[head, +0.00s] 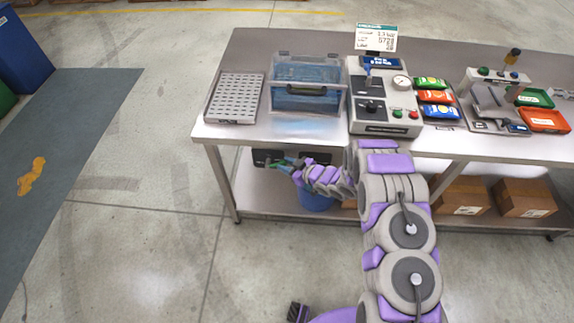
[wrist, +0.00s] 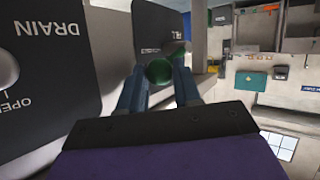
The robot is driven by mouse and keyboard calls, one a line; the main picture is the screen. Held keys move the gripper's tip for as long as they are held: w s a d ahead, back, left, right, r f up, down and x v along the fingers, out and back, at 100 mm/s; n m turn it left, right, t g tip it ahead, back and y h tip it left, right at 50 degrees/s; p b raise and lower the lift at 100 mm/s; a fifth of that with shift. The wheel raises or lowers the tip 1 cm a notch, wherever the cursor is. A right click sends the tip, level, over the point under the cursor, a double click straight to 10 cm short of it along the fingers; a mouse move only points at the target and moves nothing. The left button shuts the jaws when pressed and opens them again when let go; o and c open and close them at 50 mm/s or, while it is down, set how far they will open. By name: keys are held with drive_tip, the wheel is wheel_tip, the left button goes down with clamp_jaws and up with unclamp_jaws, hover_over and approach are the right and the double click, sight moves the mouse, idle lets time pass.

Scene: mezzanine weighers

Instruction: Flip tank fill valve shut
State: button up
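The fill valve has a dark panel (wrist: 160,32) with upside-down lettering ending in "LL" at the top middle of the wrist view. A round green knob (wrist: 158,71) shows in front of it, between the two fingertips of my gripper (wrist: 159,80). The fingers stand apart on either side of the knob; firm contact cannot be made out. In the head view my gripper (head: 283,164) is under the table's front edge, at the dark valve panels (head: 268,157). The lidded tank (head: 308,100) with blue contents stands on the table above. The valve lever's angle is hidden.
A DRAIN panel (wrist: 45,50) with a pale round part fills the left of the wrist view. A blue bucket (head: 316,203) stands on the lower shelf, with cardboard boxes (head: 462,197) further right. A perforated tray (head: 235,98) and a control unit (head: 384,125) flank the tank.

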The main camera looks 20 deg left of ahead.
clamp_jaws()
drive_tip(key=shift+d+f+m+y+b, duration=0.2)
drive_tip(key=shift+f+m+y, duration=0.35)
drive_tip(key=shift+f+y, duration=0.35)
drive_tip(key=shift+d+f+m+y+b, duration=0.1)
drive_tip(key=shift+d+f+m+y, duration=0.1)
drive_tip(key=shift+f+m+y, duration=0.5)
drive_tip(key=shift+w, duration=0.1)
drive_tip(key=o, duration=0.5)
unclamp_jaws()
drive_tip(key=shift+f, duration=0.1)
drive_tip(key=shift+d, duration=0.15)
